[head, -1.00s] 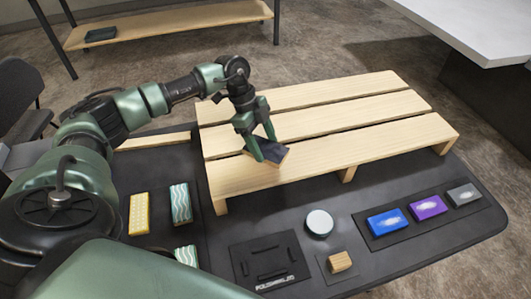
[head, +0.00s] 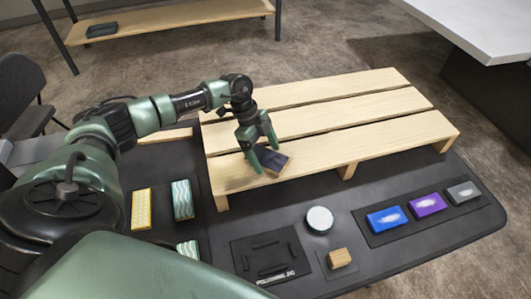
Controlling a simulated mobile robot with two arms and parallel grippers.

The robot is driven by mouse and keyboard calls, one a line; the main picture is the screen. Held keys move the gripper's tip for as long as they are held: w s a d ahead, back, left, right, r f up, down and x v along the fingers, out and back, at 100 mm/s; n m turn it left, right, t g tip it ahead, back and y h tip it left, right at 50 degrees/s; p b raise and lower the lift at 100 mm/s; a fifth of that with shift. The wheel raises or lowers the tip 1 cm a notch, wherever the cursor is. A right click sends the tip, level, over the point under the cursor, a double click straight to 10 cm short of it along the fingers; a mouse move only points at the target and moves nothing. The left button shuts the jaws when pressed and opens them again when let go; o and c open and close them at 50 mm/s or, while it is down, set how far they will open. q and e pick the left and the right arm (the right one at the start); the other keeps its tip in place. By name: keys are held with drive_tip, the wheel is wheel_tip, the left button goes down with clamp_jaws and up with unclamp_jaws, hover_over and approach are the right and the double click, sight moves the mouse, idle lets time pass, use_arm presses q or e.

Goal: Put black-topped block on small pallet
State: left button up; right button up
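The black-topped block (head: 274,160) has a dark top and a light wooden edge. It is at the front slat of the wooden slatted pallet (head: 350,132), near its left part. My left gripper (head: 266,158) points down with its two green fingers on either side of the block and appears shut on it. The fingers hide part of the block. Whether its underside touches the slat is hard to tell. My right gripper is not in view.
On the dark table (head: 420,250) in front lie a yellow block (head: 141,209), a wavy-patterned block (head: 183,199), a white round piece (head: 320,219), a small wooden block (head: 340,258), and a tray with blue (head: 387,220), purple (head: 429,204) and grey (head: 463,192) blocks. The pallet's right side is clear.

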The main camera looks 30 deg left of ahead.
use_arm(q)
drive_tip(key=b+v, duration=0.2)
drive_tip(key=v, duration=1)
drive_tip(key=shift+b, duration=0.35)
drive_tip(key=shift+d, duration=0.1)
